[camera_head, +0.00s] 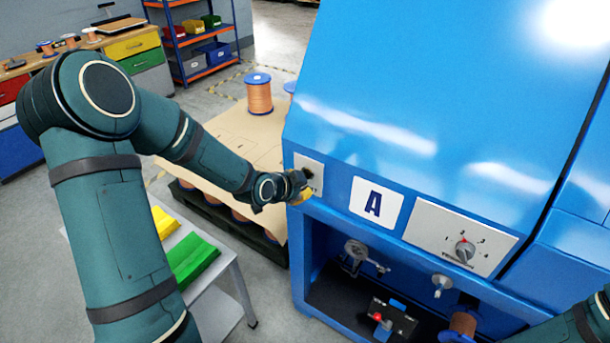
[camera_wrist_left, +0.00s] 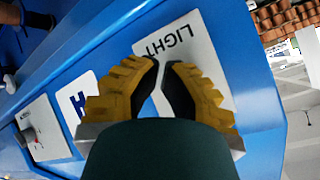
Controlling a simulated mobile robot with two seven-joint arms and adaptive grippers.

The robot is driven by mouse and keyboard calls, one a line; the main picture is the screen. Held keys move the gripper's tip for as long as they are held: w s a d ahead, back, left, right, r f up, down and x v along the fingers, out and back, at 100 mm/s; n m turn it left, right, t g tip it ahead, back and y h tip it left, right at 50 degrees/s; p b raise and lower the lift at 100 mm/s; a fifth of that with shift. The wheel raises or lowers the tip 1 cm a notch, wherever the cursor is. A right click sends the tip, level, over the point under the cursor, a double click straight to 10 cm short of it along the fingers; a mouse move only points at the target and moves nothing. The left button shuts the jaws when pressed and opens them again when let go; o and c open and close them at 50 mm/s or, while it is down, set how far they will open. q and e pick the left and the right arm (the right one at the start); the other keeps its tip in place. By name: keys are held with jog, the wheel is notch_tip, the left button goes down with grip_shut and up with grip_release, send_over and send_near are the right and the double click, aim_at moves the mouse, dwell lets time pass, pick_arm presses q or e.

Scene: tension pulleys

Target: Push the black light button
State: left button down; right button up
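A white panel marked LIGHT (camera_wrist_left: 190,55) is on the blue machine's sloped face in the left wrist view, its lettering upside down. In the head view, this panel (camera_head: 316,167) is at the machine's left edge, partly covered by my left gripper (camera_head: 302,187). In the left wrist view, my left gripper's yellow fingers with dark pads (camera_wrist_left: 162,66) lie in front of the panel, tips drawn nearly together with nothing visible between them. I cannot make out the black button apart from the dark pads, or tell whether the tips touch it. My right gripper is out of view.
Below is an open bay with a small black box (camera_head: 390,320). A side table with a green holder (camera_head: 192,260) and a pallet with copper spools (camera_head: 259,95) stand left of the machine.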

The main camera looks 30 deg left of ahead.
pick_arm(q)
jog(key=shift+w, duration=0.15)
dwell(0.5)
jog(key=shift+w+b, duration=0.35)
jog(key=shift+b, duration=0.05)
jog(key=shift+s, duration=0.45)
jog(key=s, duration=0.6)
jog(key=shift+a+p, duration=0.25)
jog(key=shift+p, duration=0.05)
dwell(0.6)
